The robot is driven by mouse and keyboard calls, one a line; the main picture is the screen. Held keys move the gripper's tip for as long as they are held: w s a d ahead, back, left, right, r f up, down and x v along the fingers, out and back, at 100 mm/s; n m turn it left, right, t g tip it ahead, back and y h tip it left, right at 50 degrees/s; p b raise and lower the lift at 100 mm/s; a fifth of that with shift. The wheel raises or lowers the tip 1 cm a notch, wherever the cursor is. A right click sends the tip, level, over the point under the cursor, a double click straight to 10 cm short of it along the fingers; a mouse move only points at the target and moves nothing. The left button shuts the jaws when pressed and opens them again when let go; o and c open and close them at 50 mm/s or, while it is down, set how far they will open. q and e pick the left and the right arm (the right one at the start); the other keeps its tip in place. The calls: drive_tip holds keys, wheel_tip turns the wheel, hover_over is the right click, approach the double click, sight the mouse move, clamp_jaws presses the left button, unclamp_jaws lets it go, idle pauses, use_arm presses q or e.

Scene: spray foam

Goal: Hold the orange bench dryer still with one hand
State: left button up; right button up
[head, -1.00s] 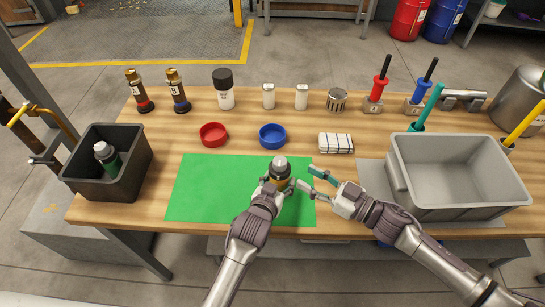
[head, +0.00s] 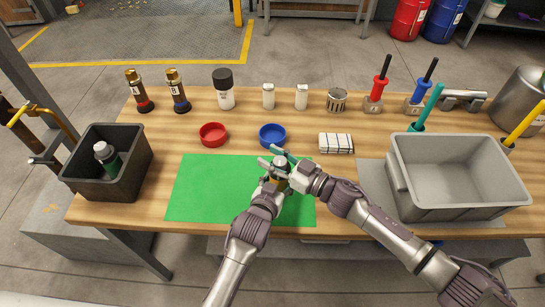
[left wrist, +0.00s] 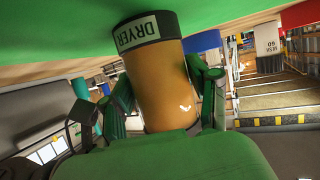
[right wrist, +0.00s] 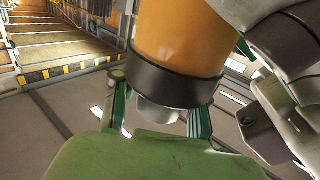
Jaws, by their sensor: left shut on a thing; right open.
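The orange bench dryer (head: 282,185) stands on the green mat (head: 205,190) and is mostly hidden by my grippers in the head view. My left gripper (head: 275,183) is shut on its body. In the left wrist view the dryer (left wrist: 160,85) shows an orange body between the fingers and a "DRYER" label near its base. My right gripper (head: 270,157) is open at the dryer's top. In the right wrist view its fingers lie on either side of the grey cap (right wrist: 165,112), below a dark collar; contact cannot be told.
A red dish (head: 213,134) and a blue dish (head: 272,136) lie behind the mat. A folded cloth (head: 336,143) and a large grey bin (head: 455,199) are on the right. The mat's left part is clear.

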drive_tip(key=shift+c, duration=0.3)
clamp_jaws()
drive_tip(key=shift+d+m+t+h, duration=0.1)
drive_tip(key=shift+m+t+h, duration=0.5)
drive_tip(key=shift+m+t, duration=0.25)
drive_tip(key=shift+o, duration=0.3)
unclamp_jaws()
drive_tip(key=shift+w, duration=0.1)
drive_tip(key=v, duration=1.2)
